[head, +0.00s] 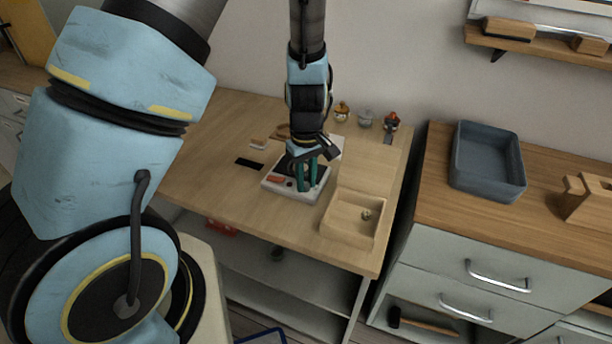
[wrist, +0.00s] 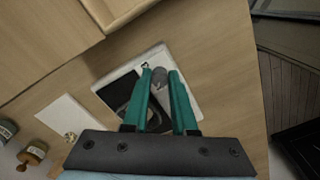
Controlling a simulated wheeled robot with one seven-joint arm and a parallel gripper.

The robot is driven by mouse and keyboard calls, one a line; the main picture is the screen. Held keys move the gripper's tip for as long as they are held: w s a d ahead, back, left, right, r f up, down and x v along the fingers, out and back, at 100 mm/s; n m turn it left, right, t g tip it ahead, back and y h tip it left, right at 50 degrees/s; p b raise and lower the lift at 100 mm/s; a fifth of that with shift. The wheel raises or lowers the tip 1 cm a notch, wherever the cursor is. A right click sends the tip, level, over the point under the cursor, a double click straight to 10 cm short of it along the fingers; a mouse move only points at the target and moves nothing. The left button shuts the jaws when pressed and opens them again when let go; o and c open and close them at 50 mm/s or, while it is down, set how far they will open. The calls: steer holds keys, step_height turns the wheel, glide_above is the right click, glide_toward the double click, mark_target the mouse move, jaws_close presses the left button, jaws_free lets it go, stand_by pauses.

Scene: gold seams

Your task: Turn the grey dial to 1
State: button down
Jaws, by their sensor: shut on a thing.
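A white panel box (head: 291,198) lies on the wooden table, with a dark area and a small orange-red part on its top in the head view. My gripper (head: 307,188) points down over it with its green fingers at the panel. In the wrist view, the panel (wrist: 190,92) lies beneath the fingers. The grey dial (wrist: 159,80) shows between the fingertips, and my gripper (wrist: 160,72) is shut on it. The fingers hide part of the dial. I cannot read its markings or its setting.
A wooden tray (head: 341,236) with a small thing inside sits at the table's front right. Small figures (head: 365,118) stand along the back. A black flat piece (head: 249,162) lies left of the panel. A blue-grey bin (head: 487,190) stands on the right counter.

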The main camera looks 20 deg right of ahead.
mark_target(306, 184)
steer(key=shift+n+p, duration=0.45)
steer(key=shift+n, duration=0.75)
steer(key=c, duration=0.7)
jaws_free()
step_height(306, 184, up, 11)
steer(key=shift+f, duration=0.1)
